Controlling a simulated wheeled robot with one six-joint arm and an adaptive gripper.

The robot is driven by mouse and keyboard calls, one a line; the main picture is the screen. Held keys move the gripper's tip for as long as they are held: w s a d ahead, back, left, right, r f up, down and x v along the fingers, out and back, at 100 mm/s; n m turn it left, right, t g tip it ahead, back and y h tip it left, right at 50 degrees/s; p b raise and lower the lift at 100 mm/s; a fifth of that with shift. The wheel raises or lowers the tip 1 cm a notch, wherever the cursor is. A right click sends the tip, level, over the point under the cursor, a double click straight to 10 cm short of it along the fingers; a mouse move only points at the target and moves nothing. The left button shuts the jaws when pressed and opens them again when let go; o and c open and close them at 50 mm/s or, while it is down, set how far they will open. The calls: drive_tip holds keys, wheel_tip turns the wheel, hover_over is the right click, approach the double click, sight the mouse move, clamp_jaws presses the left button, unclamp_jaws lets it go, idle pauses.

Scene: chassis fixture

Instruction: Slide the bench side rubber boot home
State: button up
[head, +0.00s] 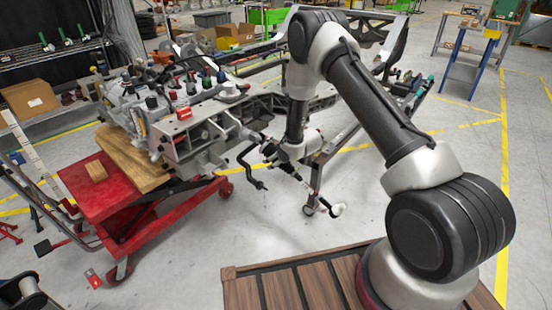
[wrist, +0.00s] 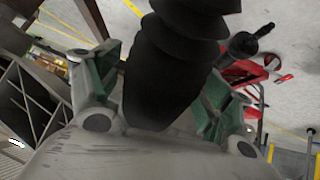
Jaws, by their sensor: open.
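A black ribbed rubber boot (wrist: 165,65) fills the middle of the wrist view, its wider folds at the top and its smoother, narrower end toward my palm. My gripper (wrist: 163,72) is open, with one green-padded finger on each side of the boot. I cannot tell whether either pad touches it. In the head view my gripper (head: 284,153) is at the steering rod (head: 312,189), which slants down to a pale end. The boot's seat is not clear in either view.
The chassis fixture (head: 187,130) stands left of my gripper, beside a red cart (head: 101,188) with wooden blocks. A black bent bar (head: 249,172) hangs close to the rod.

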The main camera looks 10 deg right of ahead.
sight(263, 145)
drive_tip(key=shift+w+f, duration=0.15)
drive_tip(key=shift+w, duration=0.05)
drive_tip(key=shift+c, duration=0.2)
drive_tip(key=shift+a, duration=0.1)
drive_tip(key=c, duration=1.4)
drive_tip(key=w+a+r, duration=0.2)
drive_tip(key=w+a, duration=0.1)
drive_tip(key=w+a+r, duration=0.1)
drive_tip(key=w, duration=0.1)
drive_tip(key=shift+w+a+r, duration=0.2)
drive_tip(key=shift+r, duration=0.05)
drive_tip(key=o, duration=1.4)
drive_tip(key=shift+o, duration=0.2)
